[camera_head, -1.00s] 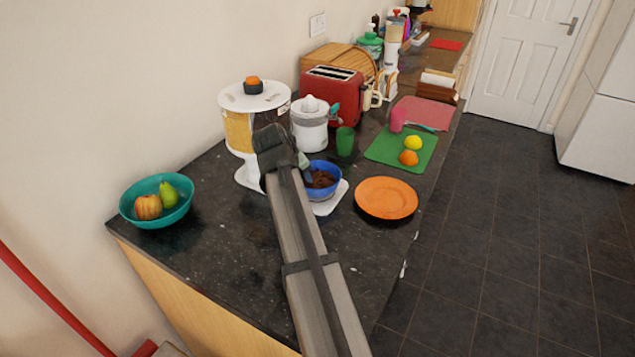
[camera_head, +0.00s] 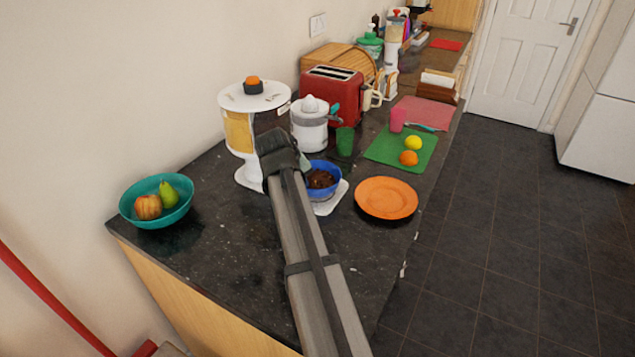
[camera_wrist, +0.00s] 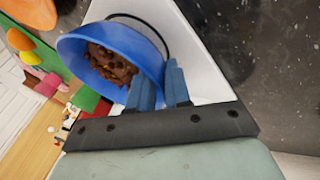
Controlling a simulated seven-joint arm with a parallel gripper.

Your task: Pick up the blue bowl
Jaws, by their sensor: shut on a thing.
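In the head view the fingers are mostly hidden behind the wrist. I cannot tell whether the bowl is clear of the white surface below.
The cereal dispenser (camera_head: 240,128) stands just behind my wrist. An orange plate (camera_head: 386,198) lies right of the bowl. A green cup (camera_head: 345,141) and white juicer (camera_head: 309,128) stand behind. A teal fruit bowl (camera_head: 132,208) is at left. The counter's front left is clear.

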